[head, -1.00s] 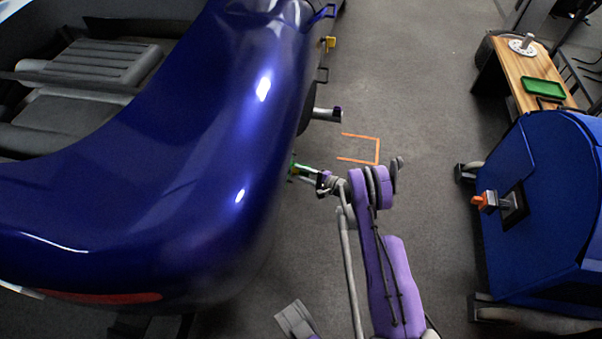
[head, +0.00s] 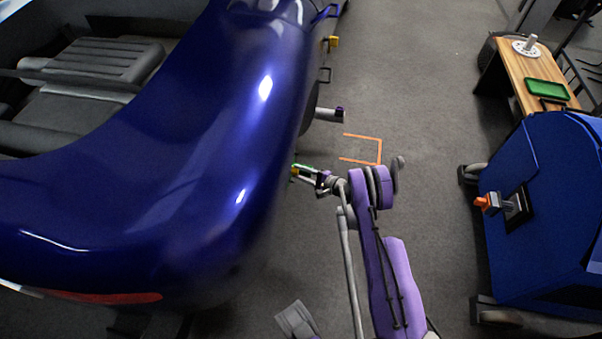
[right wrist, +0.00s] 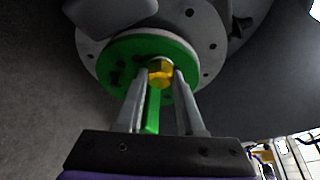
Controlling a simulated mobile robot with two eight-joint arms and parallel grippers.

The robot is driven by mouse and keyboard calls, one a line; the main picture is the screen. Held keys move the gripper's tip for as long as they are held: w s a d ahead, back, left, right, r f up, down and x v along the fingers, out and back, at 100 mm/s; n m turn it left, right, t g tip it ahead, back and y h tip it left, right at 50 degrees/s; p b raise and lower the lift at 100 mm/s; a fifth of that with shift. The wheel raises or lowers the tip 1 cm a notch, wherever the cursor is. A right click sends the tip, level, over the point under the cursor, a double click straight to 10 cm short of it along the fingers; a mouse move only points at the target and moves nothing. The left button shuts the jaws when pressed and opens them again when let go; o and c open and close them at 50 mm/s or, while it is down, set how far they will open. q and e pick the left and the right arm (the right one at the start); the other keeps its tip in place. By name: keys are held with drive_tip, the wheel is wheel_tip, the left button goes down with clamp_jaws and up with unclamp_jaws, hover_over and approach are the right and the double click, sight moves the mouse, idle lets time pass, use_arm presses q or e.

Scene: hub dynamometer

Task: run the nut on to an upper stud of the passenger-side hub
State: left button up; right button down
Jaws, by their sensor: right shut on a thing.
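My right gripper (head: 302,172) reaches in beside the blue car's flank, where the bodywork hides most of the hub from the head view. In the right wrist view its two fingers (right wrist: 160,76) are shut on a yellow nut (right wrist: 161,73), in front of the hub's green disc (right wrist: 118,62). A grey flange (right wrist: 205,45) with holes lies behind the disc. A green bar (right wrist: 152,112) runs from the disc between the fingers. The fingers and nut hide the stud behind them, so I cannot tell whether the nut is on its thread.
The blue car body (head: 190,170) fills the left, close to my right gripper. A metal shaft (head: 329,115) sticks out beyond it. A blue cabinet (head: 545,215) and a wooden bench (head: 515,75) with a green tray (head: 546,90) stand right. Floor between is clear.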

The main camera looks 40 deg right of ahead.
drive_tip(key=shift+w, duration=0.1)
idle(0.6)
drive_tip(key=m+g+y+b, duration=0.1)
drive_tip(key=m, duration=0.1)
drive_tip(key=m+g+y+b, duration=0.1)
drive_tip(key=m+g, duration=0.1)
drive_tip(key=m, duration=0.1)
drive_tip(key=m+g+y+b, duration=0.1)
drive_tip(key=m, duration=0.2)
drive_tip(key=shift+a+f+g, duration=0.15)
drive_tip(key=shift+a+g, duration=0.1)
drive_tip(key=shift+g, duration=0.05)
drive_tip(key=c, duration=0.9)
unclamp_jaws()
drive_tip(key=shift+o, duration=0.7)
